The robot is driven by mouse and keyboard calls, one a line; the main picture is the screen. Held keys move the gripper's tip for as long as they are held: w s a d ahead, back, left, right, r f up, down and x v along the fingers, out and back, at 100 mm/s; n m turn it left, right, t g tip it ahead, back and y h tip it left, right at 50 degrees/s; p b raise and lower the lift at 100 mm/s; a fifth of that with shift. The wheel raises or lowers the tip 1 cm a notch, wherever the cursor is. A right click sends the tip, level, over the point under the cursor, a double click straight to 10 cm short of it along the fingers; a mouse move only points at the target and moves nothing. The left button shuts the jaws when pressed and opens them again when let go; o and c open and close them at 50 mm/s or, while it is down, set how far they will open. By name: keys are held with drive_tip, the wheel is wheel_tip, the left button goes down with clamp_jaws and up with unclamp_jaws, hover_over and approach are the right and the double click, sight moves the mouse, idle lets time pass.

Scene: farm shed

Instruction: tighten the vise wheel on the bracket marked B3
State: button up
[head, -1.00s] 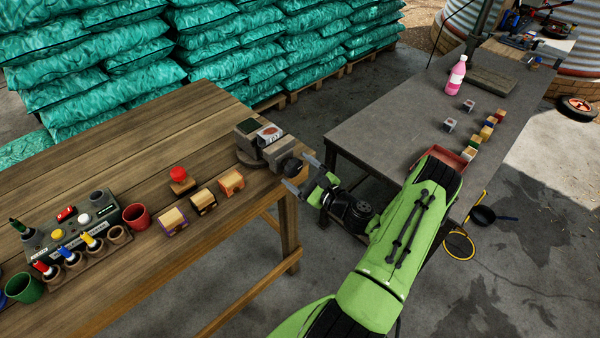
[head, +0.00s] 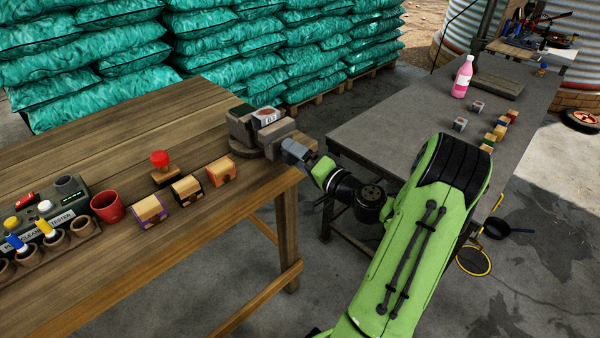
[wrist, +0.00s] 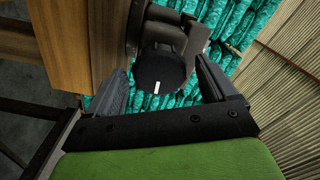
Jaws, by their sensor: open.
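The grey vise (head: 240,130) stands at the right end of the wooden table. A small block with a white label (head: 266,116) sits at its top; I cannot read a B3 on it. The vise wheel (wrist: 160,68) is a round black knob with a short white mark, seen in the wrist view facing my gripper. My gripper (head: 296,152) is at the vise's right side, and in the head view it hides the wheel. In the wrist view my gripper (wrist: 163,78) is open, with one finger on each side of the wheel and no clear contact.
Several small wooden boxes (head: 187,189), a red button on a wooden base (head: 160,159), a red cup (head: 107,207) and a tester box (head: 50,225) stand left of the vise. A grey table (head: 385,125) with a pink bottle (head: 462,76) is to the right.

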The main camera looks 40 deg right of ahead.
drive_tip(key=n+b, duration=0.4)
drive_tip(key=n, duration=0.9)
drive_tip(key=shift+w, duration=0.1)
drive_tip(key=c, duration=1.2)
drive_tip(key=shift+m, duration=0.3)
drive_tip(key=o, duration=1.2)
